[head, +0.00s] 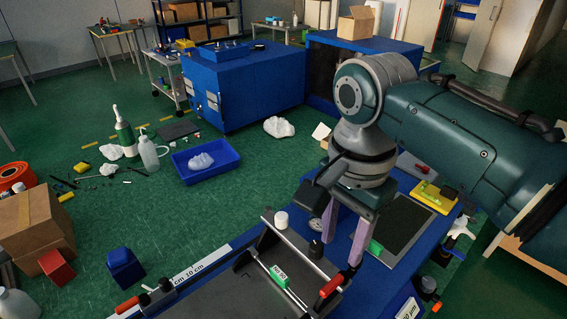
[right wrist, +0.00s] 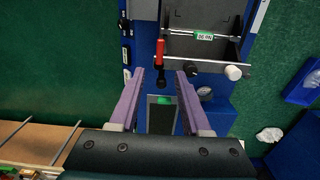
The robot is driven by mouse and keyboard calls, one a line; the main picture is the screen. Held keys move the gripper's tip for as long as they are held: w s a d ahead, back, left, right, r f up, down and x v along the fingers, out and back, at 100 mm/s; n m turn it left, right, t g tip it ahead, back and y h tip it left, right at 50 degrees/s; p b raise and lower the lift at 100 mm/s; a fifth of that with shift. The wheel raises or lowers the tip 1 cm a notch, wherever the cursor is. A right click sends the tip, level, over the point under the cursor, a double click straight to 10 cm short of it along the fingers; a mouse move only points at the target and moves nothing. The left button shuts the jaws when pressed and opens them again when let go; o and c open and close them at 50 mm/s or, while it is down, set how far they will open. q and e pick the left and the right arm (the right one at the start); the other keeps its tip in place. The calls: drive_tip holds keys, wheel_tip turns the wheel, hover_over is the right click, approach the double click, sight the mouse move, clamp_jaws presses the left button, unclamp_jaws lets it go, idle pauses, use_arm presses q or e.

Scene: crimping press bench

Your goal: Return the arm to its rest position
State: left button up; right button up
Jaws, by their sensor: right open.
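My right arm comes in from the right in the head view. Its gripper (head: 341,250) points down with two purple fingers spread apart and nothing between them. In the right wrist view the gripper (right wrist: 160,73) is also open. A red handle (head: 331,286) on the dark press frame (head: 240,288) lies just below the fingers in the head view. In the right wrist view the red handle (right wrist: 159,52) shows beyond the fingertips; I cannot tell the exact gap. A green labelled piece (head: 279,276) sits across the frame. My left gripper is not in view.
A dark mat (head: 405,222) lies on the blue bench behind the gripper, with a yellow fixture (head: 434,194) nearby. A white knob (head: 281,219) stands up on the frame. A blue tray (head: 226,152), bottles and boxes are on the green floor. A large blue cabinet (head: 258,85) stands behind.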

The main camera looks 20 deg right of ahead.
idle(0.4)
drive_tip(key=s+r+n+t, duration=0.2)
drive_tip(key=s+r+n, duration=0.1)
drive_tip(key=s+n, duration=0.55)
drive_tip(key=s+r+n+t, duration=0.2)
drive_tip(key=s+n, duration=0.5)
drive_tip(key=s, duration=0.3)
wheel_tip(320, 180, up, 14)
drive_tip(key=p, duration=1.4)
drive_tip(key=shift+w+d, duration=0.3)
